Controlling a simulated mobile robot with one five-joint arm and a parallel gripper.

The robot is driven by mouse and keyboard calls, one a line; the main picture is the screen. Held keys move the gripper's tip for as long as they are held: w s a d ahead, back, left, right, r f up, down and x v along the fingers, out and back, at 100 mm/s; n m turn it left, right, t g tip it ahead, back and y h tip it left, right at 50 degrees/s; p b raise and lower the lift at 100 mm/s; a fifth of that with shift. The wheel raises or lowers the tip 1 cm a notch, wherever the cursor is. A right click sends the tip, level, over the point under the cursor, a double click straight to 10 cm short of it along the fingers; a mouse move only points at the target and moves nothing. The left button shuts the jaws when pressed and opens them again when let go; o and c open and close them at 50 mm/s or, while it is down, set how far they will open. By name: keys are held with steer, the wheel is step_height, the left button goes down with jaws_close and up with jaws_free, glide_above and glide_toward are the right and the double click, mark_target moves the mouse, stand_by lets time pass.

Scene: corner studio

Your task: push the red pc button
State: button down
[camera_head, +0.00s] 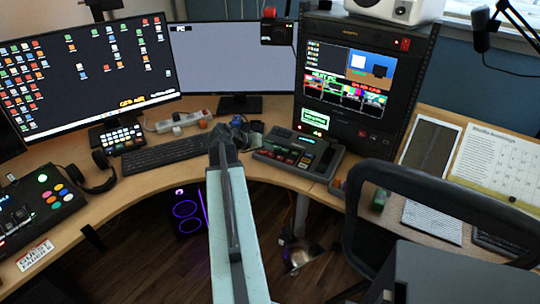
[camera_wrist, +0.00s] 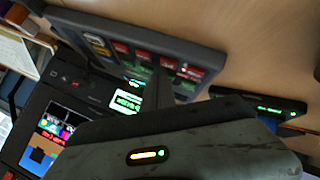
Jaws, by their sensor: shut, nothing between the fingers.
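A grey control panel (camera_head: 297,150) stands on the desk before the equipment rack, with red, green and pale keys. In the wrist view the same panel (camera_wrist: 135,50) shows a row of red keys (camera_wrist: 141,53) and lit green displays. I cannot read which key is marked PC. A red knob (camera_head: 269,12) also shows at the upper middle of the head view. My gripper (camera_head: 238,132) is over the desk, left of the panel. In the wrist view my gripper (camera_wrist: 158,88) is shut and empty, and its dark fingers overlap the panel's lower edge. Contact cannot be told.
The equipment rack (camera_head: 350,75) with screens stands behind the panel. A keyboard (camera_head: 165,153), headphones (camera_head: 92,172) and a power strip (camera_head: 183,121) lie to the left. A black chair (camera_head: 440,190) blocks the right front. A lit black device (camera_wrist: 262,104) shows in the wrist view.

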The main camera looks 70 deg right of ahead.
steer(key=shift+f, duration=0.1)
stand_by(0.3)
steer(key=shift+d+f+b, duration=0.1)
steer(key=shift+f+b, duration=0.25)
steer(key=shift+b, duration=0.1)
steer(key=shift+f, duration=0.15)
stand_by(0.3)
steer(key=shift+r+p, duration=0.5)
steer(key=shift+r, duration=0.1)
steer(key=shift+r, duration=0.1)
steer(key=r+p, duration=0.4)
steer(key=a+r+p, duration=0.1)
steer(key=p, duration=0.1)
steer(key=shift+r, duration=0.4)
